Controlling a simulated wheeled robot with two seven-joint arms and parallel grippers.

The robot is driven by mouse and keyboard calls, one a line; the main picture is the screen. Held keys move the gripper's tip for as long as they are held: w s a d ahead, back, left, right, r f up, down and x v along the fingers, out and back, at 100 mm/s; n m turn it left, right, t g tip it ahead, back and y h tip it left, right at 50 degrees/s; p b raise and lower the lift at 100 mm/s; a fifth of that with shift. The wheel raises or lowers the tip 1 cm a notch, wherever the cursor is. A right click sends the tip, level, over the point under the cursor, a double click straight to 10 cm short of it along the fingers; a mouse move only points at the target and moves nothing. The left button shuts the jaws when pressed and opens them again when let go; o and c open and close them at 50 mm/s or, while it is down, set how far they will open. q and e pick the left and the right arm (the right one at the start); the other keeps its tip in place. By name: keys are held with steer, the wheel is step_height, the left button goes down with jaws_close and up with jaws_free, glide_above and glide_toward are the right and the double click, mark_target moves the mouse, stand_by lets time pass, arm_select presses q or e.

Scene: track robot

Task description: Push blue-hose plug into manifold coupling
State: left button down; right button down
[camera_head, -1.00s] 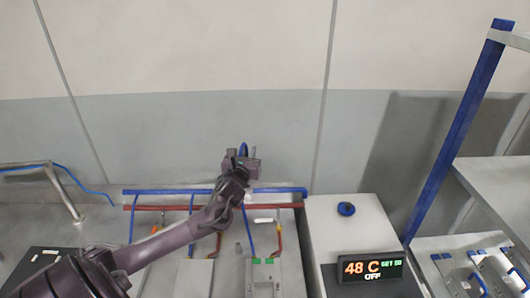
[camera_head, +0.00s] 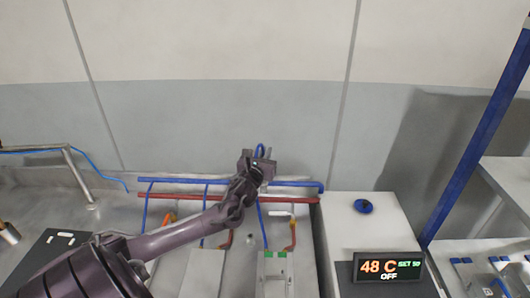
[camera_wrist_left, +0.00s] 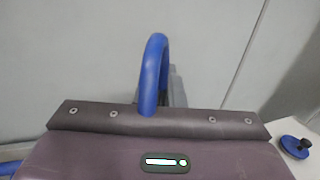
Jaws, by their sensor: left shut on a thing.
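My left gripper (camera_head: 262,160) is above the back of the bench, shut on the blue hose. The blue hose (camera_head: 260,149) arches up behind the gripper, and in the left wrist view the hose (camera_wrist_left: 153,72) loops over the gripper body's far edge. The hose's plug and the fingertips are hidden by the gripper. A blue manifold pipe (camera_head: 295,184) and a red pipe (camera_head: 305,200) run along the back, just below the gripper. I cannot make out the coupling. My right gripper is not in view.
Grey cold plates (camera_head: 275,275) stand below the pipes, with blue and red hoses hanging to them. To the right, a white cabinet (camera_head: 335,225) carries a blue knob (camera_head: 363,206) and a display (camera_head: 390,267) reading 48 C, OFF. A metal faucet (camera_head: 75,180) is at left.

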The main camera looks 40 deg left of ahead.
arm_select(q)
steer(key=shift+f+b, duration=0.45)
steer(key=shift+f, duration=0.5)
steer(key=shift+r, duration=0.1)
steer(key=shift+h, duration=0.3)
steer(key=shift+f, duration=0.4)
stand_by(0.6)
steer(key=shift+d+f+b, duration=0.1)
steer(key=shift+f+b, duration=1)
steer(key=shift+f, duration=0.05)
steer(key=c, duration=1.5)
jaws_free()
steer(key=shift+o, duration=0.2)
steer(key=shift+s, duration=0.1)
